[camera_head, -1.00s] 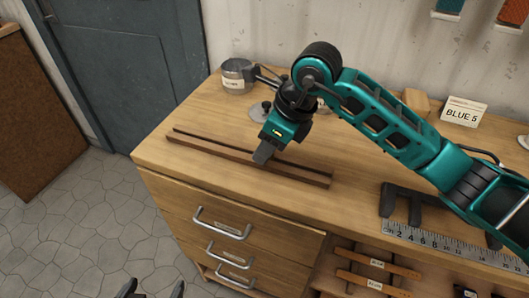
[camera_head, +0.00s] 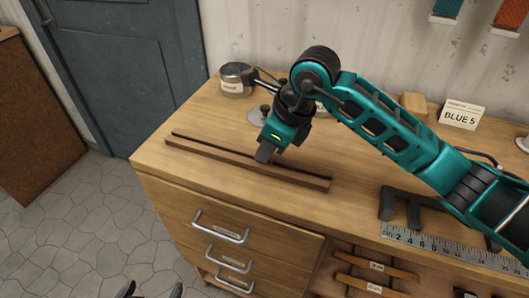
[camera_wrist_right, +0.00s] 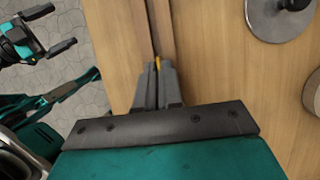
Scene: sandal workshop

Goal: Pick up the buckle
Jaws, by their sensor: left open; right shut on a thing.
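A small yellow-gold piece (camera_wrist_right: 158,62), which I take to be the buckle, shows between the fingertips of my right gripper (camera_wrist_right: 157,70) in the right wrist view. Most of it is hidden by the fingers. In the head view my right gripper (camera_head: 264,154) points down at the long brown wooden rack (camera_head: 215,152) on the bench, its fingers shut at the rack's slot. The buckle cannot be made out there. My left gripper (camera_head: 152,291) is open and empty at the bottom edge of the head view, in front of the drawers; it also shows in the wrist view (camera_wrist_right: 56,30).
A round metal tin (camera_head: 237,79) and a grey disc with a knob (camera_head: 260,116) stand behind the rack. A dark stand (camera_head: 405,205) and a steel ruler (camera_head: 450,250) lie to the right. The bench front left of the rack is clear.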

